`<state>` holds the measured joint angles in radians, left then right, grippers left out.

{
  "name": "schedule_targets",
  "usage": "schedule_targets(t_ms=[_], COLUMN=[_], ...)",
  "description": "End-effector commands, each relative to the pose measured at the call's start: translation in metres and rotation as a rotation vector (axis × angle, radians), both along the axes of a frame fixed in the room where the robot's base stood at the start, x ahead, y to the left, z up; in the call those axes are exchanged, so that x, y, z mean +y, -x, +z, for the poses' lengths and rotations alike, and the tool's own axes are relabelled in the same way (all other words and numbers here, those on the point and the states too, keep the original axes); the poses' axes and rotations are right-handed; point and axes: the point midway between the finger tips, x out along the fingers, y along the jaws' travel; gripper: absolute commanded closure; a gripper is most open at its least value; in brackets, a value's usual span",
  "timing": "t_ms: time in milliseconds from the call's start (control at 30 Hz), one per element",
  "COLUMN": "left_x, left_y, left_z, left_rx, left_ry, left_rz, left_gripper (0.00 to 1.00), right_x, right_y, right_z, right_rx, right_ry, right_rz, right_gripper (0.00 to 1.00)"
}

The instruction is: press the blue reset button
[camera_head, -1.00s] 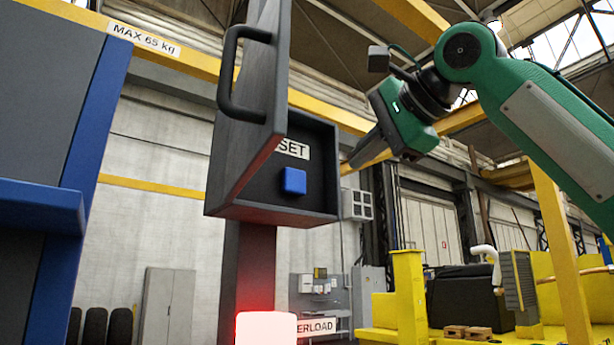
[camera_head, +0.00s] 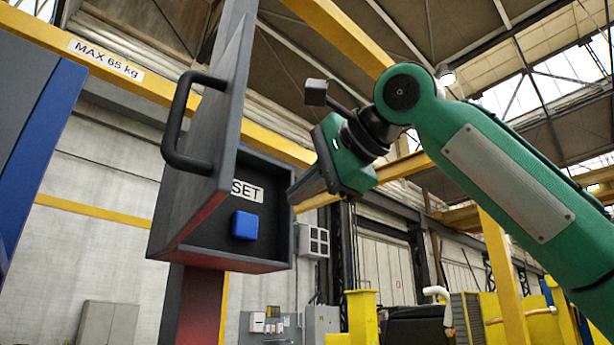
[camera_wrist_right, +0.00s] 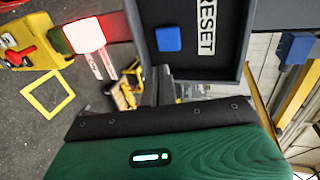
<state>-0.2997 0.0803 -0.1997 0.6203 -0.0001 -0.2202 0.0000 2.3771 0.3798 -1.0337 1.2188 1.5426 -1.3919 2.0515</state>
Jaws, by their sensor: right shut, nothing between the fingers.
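The blue reset button (camera_head: 244,225) sits on the back wall inside a dark open box (camera_head: 205,257), below a white label partly hidden by the box's door. The door (camera_head: 222,110), with a black handle (camera_head: 180,120), stands open. My right gripper (camera_head: 293,196) is shut and empty, its tip at the box's right edge in the picture, apart from the button. My left gripper is not in view.
A yellow beam with a MAX 65 kg sign (camera_head: 106,60) crosses behind the door. A blue and grey structure (camera_head: 40,130) stands at the left. Yellow machinery (camera_head: 360,315) stands at lower right.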

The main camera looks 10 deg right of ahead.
Motion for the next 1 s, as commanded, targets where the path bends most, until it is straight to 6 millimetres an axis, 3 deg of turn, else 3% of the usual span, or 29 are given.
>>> schedule_targets(t_ms=[200, 400, 633, 1000], left_x=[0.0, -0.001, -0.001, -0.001], left_y=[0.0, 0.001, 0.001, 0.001], left_z=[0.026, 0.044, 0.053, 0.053], left_rx=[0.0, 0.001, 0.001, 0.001], left_ry=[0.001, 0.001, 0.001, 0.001], left_rz=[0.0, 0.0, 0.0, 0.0], left_gripper=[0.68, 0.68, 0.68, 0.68], right_x=[0.028, 0.046, 0.056, 0.057], right_y=[-0.039, -0.064, -0.077, -0.079], right_z=[-0.01, -0.014, -0.017, -0.018], right_rx=[0.003, 0.002, 0.001, 0.001], right_ry=[0.003, 0.003, 0.001, 0.001], right_rz=[-0.001, 0.0, 0.0, 0.0], right_gripper=[1.0, 1.0, 1.0, 1.0])
